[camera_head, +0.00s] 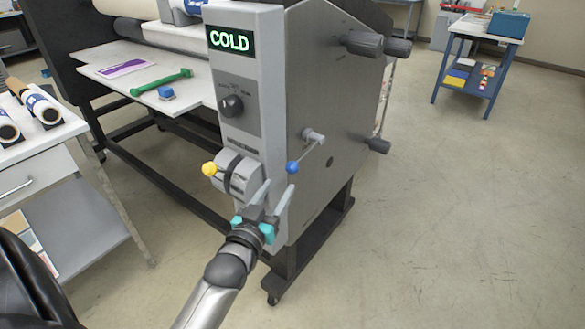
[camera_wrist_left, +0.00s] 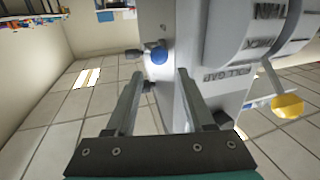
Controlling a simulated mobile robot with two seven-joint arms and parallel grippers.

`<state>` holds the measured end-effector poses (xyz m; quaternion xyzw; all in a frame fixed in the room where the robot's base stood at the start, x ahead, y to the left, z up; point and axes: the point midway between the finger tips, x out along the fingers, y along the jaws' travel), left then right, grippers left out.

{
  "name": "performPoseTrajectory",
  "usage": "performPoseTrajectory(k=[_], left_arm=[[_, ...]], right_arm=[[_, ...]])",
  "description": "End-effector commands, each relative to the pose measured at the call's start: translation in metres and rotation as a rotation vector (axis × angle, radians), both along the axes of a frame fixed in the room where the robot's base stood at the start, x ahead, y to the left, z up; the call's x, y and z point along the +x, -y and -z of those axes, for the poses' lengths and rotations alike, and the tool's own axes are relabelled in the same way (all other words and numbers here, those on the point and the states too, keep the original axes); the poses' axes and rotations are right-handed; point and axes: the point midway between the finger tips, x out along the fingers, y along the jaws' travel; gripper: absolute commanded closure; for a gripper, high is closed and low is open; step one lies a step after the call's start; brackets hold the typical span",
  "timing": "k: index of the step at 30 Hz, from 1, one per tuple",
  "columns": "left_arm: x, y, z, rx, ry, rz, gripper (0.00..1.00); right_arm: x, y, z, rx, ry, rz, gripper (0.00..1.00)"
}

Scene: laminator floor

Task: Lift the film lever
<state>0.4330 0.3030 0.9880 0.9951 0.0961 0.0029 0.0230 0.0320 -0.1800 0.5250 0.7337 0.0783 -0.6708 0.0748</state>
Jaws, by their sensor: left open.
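The laminator's grey end housing (camera_head: 255,120) carries a lit green COLD display (camera_head: 230,41). A lever with a blue ball knob (camera_head: 292,168) sticks out from its side face; the knob also shows in the left wrist view (camera_wrist_left: 158,56). A lever with a yellow ball knob (camera_head: 209,169) sits on the front dial, also in the wrist view (camera_wrist_left: 287,106). No label shows which lever is the film lever. My left gripper (camera_head: 277,190) is open and empty, just below the blue knob. In the wrist view the knob appears beyond and between the fingertips, apart from them.
A white side table (camera_head: 50,138) with rolls (camera_head: 40,105) stands at left. A blue cart (camera_head: 478,50) stands at back right. The floor at right is clear.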

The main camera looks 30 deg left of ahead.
Motion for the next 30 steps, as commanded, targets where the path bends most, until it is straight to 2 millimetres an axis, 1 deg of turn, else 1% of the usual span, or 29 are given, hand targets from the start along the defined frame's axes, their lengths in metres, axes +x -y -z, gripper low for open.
performPoseTrajectory(k=[1, 6, 12, 15, 21, 30], left_arm=[[0.009, -0.002, 0.0, 0.0, 0.002, 0.0, 0.47], [0.035, -0.007, 0.0, 0.001, 0.001, 0.001, 0.47], [0.065, -0.012, 0.0, 0.001, 0.001, 0.0, 0.47], [0.076, -0.015, 0.001, 0.001, 0.0, 0.0, 0.47], [0.089, -0.017, 0.0, 0.001, -0.001, 0.001, 0.47], [0.092, -0.018, 0.001, 0.001, -0.002, 0.001, 0.47]], right_arm=[[0.0, 0.001, 0.002, -0.001, 0.0, 0.0, 0.5], [0.0, 0.004, 0.005, -0.005, 0.0, 0.0, 0.5], [0.001, 0.009, 0.01, -0.012, 0.001, 0.004, 0.5], [0.001, 0.01, 0.012, -0.013, 0.002, 0.004, 0.5], [0.002, 0.01, 0.014, -0.013, 0.003, 0.004, 0.5], [0.003, 0.01, 0.014, -0.012, 0.004, 0.004, 0.5]])
